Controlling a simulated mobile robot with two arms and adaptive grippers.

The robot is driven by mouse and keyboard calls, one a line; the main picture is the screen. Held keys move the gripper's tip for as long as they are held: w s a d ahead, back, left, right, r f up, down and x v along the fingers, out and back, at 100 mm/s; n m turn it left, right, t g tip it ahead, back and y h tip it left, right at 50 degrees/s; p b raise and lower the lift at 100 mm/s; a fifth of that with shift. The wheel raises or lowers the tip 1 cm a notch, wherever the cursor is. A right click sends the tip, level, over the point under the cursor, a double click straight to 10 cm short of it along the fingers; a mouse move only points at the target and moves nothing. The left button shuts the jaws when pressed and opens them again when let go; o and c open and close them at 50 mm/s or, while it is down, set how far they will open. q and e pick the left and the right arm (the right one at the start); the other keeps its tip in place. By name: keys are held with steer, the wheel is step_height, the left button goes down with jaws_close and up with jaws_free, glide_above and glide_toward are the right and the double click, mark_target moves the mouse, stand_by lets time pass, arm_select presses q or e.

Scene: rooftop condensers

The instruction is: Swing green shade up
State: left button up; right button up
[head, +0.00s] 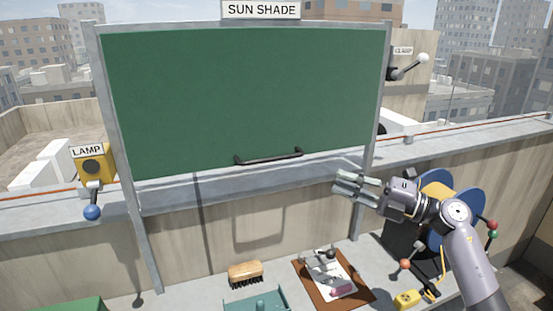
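The green shade (245,95) is a large flat panel between two grey posts, under a "SUN SHADE" sign (261,10). It fills the upper part of the frame, and its lower edge is above the parapet ledge in the picture. A dark bar handle (268,157) runs along its lower edge, right of the middle. My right gripper (340,187) is below and to the right of the handle, apart from it, near the right post (374,120). Its fingers point left and are parted, with nothing between them. My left gripper is not in view.
A yellow lamp box (92,166) with a blue-knobbed lever is at left. A white-knobbed clamp lever (410,68) is at upper right. A brush (245,272), teal tray (256,302) and clipboard (304,267) lie on the bench below. A blue reel (468,205) stands behind my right arm.

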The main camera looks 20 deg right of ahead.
mark_target(276, 159)
steer(key=p+x, duration=0.6)
steer(key=x, duration=1)
steer(key=shift+w+a, duration=0.1)
steer(key=shift+a, duration=0.2)
steer(key=shift+w+a, duration=0.3)
steer(key=shift+a, duration=0.05)
steer(key=shift+c, duration=0.6)
jaws_close()
